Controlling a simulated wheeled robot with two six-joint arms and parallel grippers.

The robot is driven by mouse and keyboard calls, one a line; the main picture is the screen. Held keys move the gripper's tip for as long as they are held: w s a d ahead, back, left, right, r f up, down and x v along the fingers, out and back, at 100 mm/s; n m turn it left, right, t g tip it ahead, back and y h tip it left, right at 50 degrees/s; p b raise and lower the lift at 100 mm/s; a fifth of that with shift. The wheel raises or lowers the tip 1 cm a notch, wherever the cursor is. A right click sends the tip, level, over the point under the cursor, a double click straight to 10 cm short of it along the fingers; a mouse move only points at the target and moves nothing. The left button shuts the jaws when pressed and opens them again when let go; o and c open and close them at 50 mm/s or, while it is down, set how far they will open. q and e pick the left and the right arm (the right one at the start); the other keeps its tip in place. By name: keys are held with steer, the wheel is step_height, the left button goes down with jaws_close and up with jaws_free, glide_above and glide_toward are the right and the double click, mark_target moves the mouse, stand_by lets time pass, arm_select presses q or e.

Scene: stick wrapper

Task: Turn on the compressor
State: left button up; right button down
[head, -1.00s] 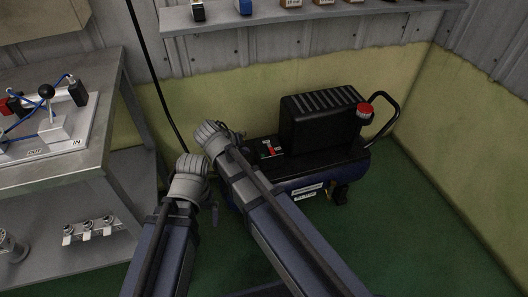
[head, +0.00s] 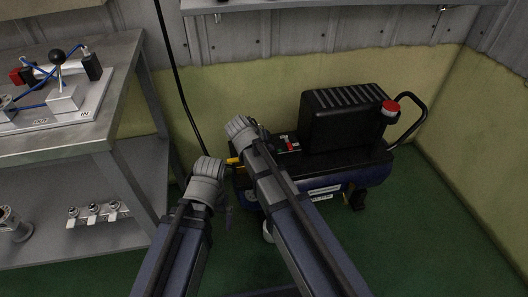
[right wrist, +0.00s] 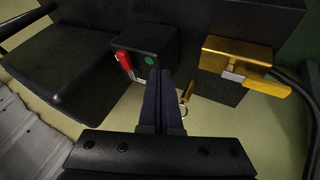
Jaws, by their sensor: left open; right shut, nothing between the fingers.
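The compressor (head: 345,122) stands on the floor in the corner, with a black housing, a blue tank and a red-topped cap (head: 389,107). Its red switch lever (head: 289,145) is on a black box left of the housing. The right wrist view shows the red lever (right wrist: 123,61) beside a green dot (right wrist: 148,60). My right gripper (right wrist: 166,76) is shut and empty, its tips near that box; I cannot tell whether they touch it. In the head view its fingers are mostly hidden behind its wrist. My left gripper (head: 228,195) is open and empty, low at the compressor's left end.
A yellow fitting (head: 235,160) sits at the compressor's left end, between my arms; the right wrist view shows a brass-coloured valve (right wrist: 238,53) with a hose. A metal workbench (head: 112,130) stands left. A wall shelf (head: 330,3) is above. Green floor (head: 440,225) is clear at right.

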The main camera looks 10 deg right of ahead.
mark_target(289, 147)
steer(key=shift+b+x, duration=0.45)
steer(key=shift+x, duration=0.65)
steer(key=shift+s+d+r+p, duration=0.1)
steer(key=shift+d+r+p, duration=0.1)
steer(key=shift+d, duration=0.35)
steer(key=shift+s+d+r+p, duration=0.1)
steer(key=shift+d+p, duration=0.05)
steer(key=shift+d, duration=0.4)
arm_select(q)
steer(key=shift+f, duration=0.55)
arm_select(e)
steer(key=shift+w+d, duration=0.15)
steer(key=shift+d, duration=0.6)
